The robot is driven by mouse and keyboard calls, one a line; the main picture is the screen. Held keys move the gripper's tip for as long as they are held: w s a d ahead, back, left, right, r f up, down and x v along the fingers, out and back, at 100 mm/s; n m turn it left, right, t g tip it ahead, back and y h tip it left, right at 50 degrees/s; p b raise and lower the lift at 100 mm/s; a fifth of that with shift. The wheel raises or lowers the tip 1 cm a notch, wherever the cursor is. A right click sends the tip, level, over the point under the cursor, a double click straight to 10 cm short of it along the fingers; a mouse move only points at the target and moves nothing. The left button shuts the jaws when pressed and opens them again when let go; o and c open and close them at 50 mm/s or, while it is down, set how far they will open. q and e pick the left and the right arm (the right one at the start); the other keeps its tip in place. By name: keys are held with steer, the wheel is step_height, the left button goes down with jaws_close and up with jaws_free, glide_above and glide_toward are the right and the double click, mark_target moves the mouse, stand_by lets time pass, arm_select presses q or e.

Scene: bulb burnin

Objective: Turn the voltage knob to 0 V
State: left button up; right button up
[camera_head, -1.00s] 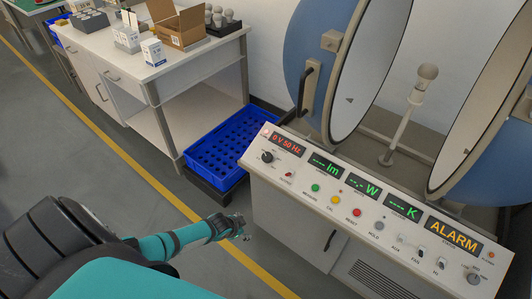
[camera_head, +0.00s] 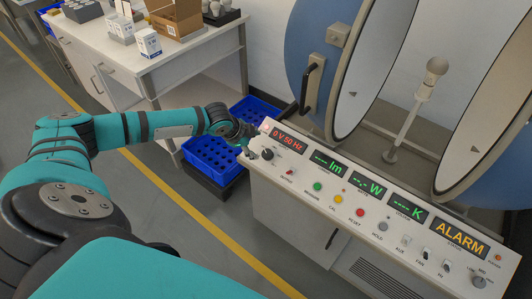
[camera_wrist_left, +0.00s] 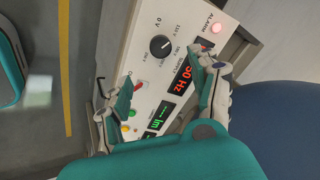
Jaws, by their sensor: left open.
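The voltage knob (camera_head: 267,154) is a small black dial at the left end of the sloped control panel. In the left wrist view the knob (camera_wrist_left: 160,46) shows clearly, with "0 V" printed beside it; its exact pointer setting is hard to read. The red supply display (camera_head: 289,139) reads 0 V 50 Hz. My left gripper (camera_head: 257,146) is at the panel's left end, close to the knob. In the left wrist view its fingers are spread wide with nothing between them, and the knob appears beyond the fingertips. Contact is not visible. My right gripper is out of view.
A red output switch (camera_head: 290,172) and several coloured buttons sit right of the knob. The alarm display (camera_head: 459,238) is lit. The blue sphere halves with a bulb (camera_head: 436,66) stand behind the panel. A blue crate (camera_head: 213,155) and white bench (camera_head: 160,70) are to the left.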

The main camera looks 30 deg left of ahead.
mark_target(267, 154)
arm_select(q)
steer(key=b+x, duration=0.1)
steer(key=x, duration=1.1)
steer(key=shift+f, duration=0.1)
steer(key=shift+c, duration=0.4)
steer(key=c, duration=1.1)
